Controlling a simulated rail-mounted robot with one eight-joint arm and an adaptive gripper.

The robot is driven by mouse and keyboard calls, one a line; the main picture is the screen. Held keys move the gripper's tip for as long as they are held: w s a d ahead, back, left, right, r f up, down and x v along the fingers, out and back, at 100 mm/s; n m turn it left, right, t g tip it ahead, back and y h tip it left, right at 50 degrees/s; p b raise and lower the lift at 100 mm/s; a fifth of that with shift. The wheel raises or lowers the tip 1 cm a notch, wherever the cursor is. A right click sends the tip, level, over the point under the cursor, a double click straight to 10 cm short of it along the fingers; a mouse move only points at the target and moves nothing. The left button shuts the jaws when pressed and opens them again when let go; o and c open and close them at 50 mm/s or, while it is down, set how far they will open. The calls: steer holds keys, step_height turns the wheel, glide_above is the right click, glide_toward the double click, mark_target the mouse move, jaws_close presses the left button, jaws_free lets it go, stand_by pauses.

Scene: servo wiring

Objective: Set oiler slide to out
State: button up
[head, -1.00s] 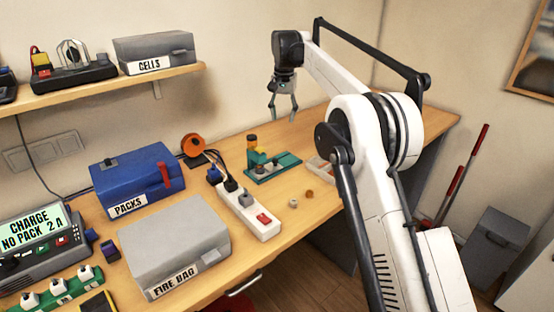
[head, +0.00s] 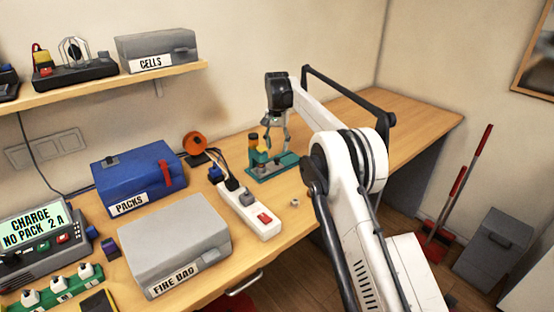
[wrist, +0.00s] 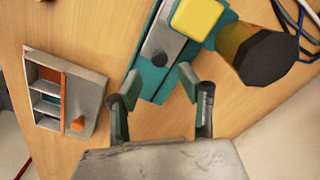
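The teal device (head: 277,171), which looks like the oiler, stands on the bench. In the wrist view it shows as a teal base (wrist: 149,84) with a grey slide bar and a dark round knob (wrist: 160,58). A yellow block (wrist: 196,17) and a dark-topped cylinder (wrist: 256,53) are at its upper and right parts. My gripper (wrist: 158,82) is open, with one finger each side of the lower end of the base and the knob just beyond the tips. In the head view my gripper (head: 277,136) is over the device. I cannot tell whether it touches, or the slide's setting.
A small grey tray (wrist: 92,105) with an orange divider lies left in the wrist view. A white power strip (head: 248,208), the blue PACKS box (head: 133,180) and the grey FIRE BAG box (head: 172,243) stand left of the device. The bench's far right is clear.

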mark_target(277, 158)
steer(key=shift+f, duration=3.15)
jaws_close()
